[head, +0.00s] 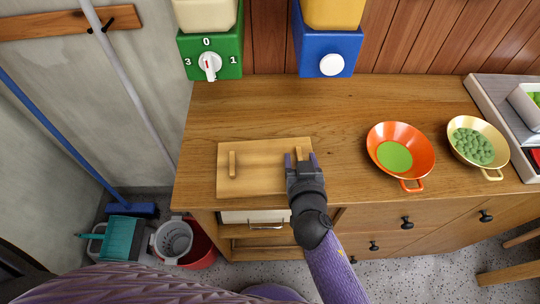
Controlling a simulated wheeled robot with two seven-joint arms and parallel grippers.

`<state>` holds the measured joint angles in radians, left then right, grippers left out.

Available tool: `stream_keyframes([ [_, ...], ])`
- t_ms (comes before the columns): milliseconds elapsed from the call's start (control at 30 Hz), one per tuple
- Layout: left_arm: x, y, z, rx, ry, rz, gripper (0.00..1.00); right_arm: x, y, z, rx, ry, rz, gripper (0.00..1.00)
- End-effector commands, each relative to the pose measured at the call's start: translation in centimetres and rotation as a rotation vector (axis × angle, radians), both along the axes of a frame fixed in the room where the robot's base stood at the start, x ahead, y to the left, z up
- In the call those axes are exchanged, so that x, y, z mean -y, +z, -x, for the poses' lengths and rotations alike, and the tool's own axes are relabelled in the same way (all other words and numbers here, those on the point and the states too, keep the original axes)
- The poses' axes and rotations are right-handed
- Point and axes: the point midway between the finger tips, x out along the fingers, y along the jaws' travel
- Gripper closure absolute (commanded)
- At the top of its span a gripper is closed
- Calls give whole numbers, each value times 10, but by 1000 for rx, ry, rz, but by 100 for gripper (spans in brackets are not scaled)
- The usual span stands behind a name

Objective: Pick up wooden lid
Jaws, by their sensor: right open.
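The wooden lid (265,167) is a flat light-brown board lying on the wooden counter near its front edge. It has two upright wooden handles, a left one (232,164) and a right one (299,154). My right gripper (300,160) is over the lid's right end, with its two purple-tipped fingers apart on either side of the right handle. Whether the fingers touch the handle cannot be told. The gripper hides the lid's front right corner. My left gripper is not in view.
On the counter (350,105), an orange pan (420,150) with green contents and a yellow pan (458,133) with green balls stand to the right. Green (228,60) and blue (312,40) dispensers stand behind. The counter behind the lid is clear.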

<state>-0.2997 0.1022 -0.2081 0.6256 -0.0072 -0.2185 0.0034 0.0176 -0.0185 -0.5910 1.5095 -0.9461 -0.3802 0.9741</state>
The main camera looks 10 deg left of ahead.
Motion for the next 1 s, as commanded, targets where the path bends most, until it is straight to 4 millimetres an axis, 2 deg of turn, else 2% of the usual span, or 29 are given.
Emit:
stream_keyframes([
  [67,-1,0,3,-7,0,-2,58,0,0,0,0,0,0,41],
  [300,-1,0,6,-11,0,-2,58,0,0,0,0,0,1,92],
  [333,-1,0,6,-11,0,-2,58,0,0,0,0,0,1,98],
  [367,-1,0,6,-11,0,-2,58,0,0,0,0,0,1,100],
  [833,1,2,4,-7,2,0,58,0,3,0,2,0,-1,100],
  [933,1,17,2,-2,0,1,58,0,24,-1,6,0,-2,100],
  [1000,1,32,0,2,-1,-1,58,0,47,-1,6,0,-3,100],
])
